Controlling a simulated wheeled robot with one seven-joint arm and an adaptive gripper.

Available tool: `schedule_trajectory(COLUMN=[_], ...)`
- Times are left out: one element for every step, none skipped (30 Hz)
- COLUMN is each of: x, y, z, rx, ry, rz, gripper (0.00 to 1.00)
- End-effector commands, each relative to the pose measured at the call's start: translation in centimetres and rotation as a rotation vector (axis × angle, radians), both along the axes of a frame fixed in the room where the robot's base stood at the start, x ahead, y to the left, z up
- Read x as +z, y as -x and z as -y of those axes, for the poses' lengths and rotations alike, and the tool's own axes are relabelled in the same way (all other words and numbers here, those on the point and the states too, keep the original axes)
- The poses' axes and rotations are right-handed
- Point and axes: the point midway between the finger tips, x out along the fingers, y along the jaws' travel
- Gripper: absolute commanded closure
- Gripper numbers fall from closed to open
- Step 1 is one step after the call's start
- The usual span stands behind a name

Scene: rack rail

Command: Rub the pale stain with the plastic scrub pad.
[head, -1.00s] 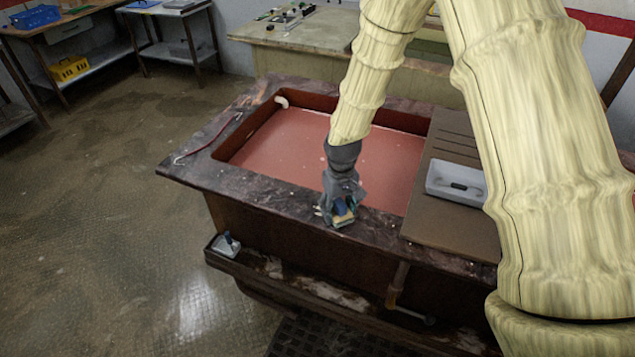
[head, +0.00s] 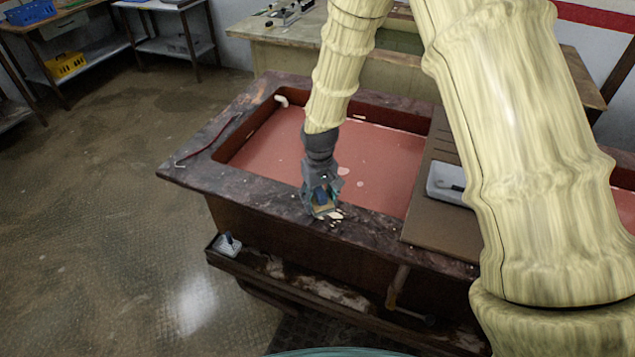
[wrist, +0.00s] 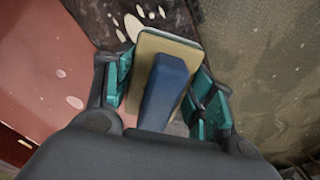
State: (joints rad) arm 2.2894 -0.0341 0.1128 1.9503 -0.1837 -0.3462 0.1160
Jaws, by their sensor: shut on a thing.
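My gripper (head: 320,200) is shut on the scrub pad (wrist: 181,42), a tan block with a blue handle (wrist: 165,90) between the green-lined fingers. The pad is over the dark front rim of the sink. The pale stain (head: 335,215), a cluster of whitish spots on that rim, shows just right of the pad in the head view. In the wrist view the stain (wrist: 134,27) lies just beyond the pad's far left corner. The pad may cover part of it. I cannot tell whether the pad's underside touches the rim.
The sink basin (head: 265,155) has a reddish floor with a few pale spots. A brown drainboard (head: 435,225) with a grey tray (head: 450,185) lies right. Another handled tool (head: 228,245) sits on the lower ledge. A red rod (head: 210,140) lies on the left rim.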

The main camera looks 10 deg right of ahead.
Motion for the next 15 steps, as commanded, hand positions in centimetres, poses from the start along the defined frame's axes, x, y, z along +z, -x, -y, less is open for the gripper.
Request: schedule_trajectory(x=[0.8, 1.1, 1.5, 1.7, 2.0, 2.4, 2.6, 2.9, 3.2, 3.5, 3.7, 4.0, 4.2, 4.3, 4.4], y=[0.0, 0.0, 0.0, 0.0, 0.0, 0.0, 0.0, 0.0, 0.0, 0.0, 0.0, 0.0, 0.0, 0.0, 0.0], z=[0.0, 0.0, 0.0, 0.0, 0.0, 0.0, 0.0, 0.0, 0.0, 0.0, 0.0, 0.0, 0.0, 0.0, 0.0], rx=[0.0, -0.001, -0.001, -0.001, -0.001, -0.001, -0.001, -0.001, -0.001, -0.001, -0.001, -0.001, -0.001, -0.001, -0.001], ry=[0.0, 0.0, 0.0, 0.0, 0.0, 0.0, 0.0, 0.0, 0.0, 0.0, 0.0, 0.0, 0.0, 0.0, 0.0], rz=[0.001, 0.001, 0.001, 0.001, 0.001, 0.001, 0.001, 0.001, 0.001, 0.001, 0.001, 0.001, 0.001, 0.001, 0.0], gripper=[0.8, 0.8, 0.8, 0.8, 0.8, 0.8, 0.8, 0.8, 0.8, 0.8, 0.8, 0.8, 0.8, 0.8, 0.8])
